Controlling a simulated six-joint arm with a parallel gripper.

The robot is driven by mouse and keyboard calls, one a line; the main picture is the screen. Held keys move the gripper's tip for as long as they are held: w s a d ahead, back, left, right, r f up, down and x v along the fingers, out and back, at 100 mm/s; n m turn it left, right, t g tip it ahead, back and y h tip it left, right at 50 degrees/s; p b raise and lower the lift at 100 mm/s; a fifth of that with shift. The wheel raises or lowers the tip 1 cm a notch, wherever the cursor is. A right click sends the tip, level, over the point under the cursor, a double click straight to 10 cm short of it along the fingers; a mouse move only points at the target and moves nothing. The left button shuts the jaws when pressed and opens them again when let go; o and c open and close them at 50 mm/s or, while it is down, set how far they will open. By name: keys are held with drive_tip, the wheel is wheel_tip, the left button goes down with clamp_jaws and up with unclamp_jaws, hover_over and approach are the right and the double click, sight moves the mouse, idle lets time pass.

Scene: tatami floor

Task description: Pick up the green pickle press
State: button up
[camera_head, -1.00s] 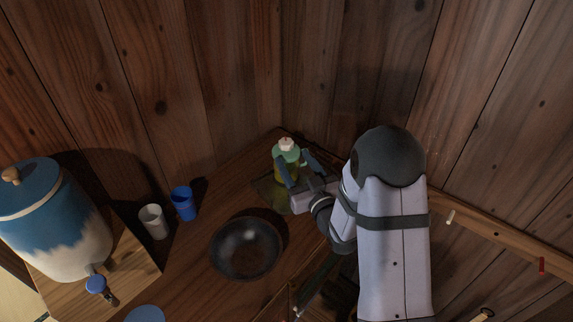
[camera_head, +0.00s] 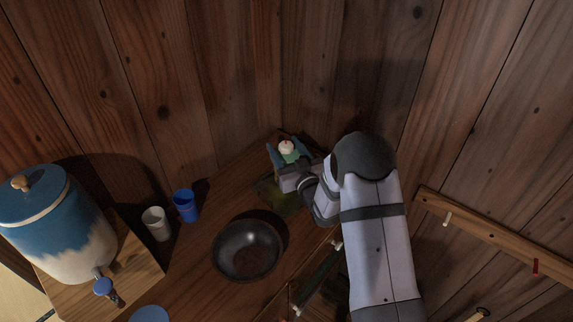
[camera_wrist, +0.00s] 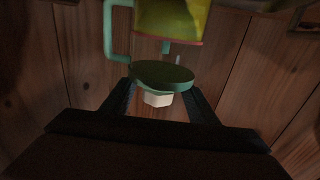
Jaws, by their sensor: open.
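The green pickle press (camera_head: 291,157) stands in the back corner of the wooden counter, with its white knob on top. Most of its body is hidden behind my gripper (camera_head: 286,158) in the head view. In the wrist view the press shows a green lid (camera_wrist: 162,75), a white knob (camera_wrist: 157,99), a yellow-green body and a green handle at the left. My gripper (camera_wrist: 161,90) is open, with one finger on each side of the lid and knob. I cannot tell whether the fingers touch it.
A dark bowl (camera_head: 248,248) sits on the counter in front of the press. A blue cup (camera_head: 187,206) and a white cup (camera_head: 157,223) stand to the left, beside a blue-and-white dispenser (camera_head: 60,235). Wooden walls close in behind the corner. A peg rail (camera_head: 490,232) runs along the right wall.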

drive_tip(key=shift+p+x, duration=0.3)
drive_tip(key=shift+x, duration=1.3)
clamp_jaws()
drive_tip(key=shift+w+r, duration=0.1)
drive_tip(key=shift+r, duration=0.1)
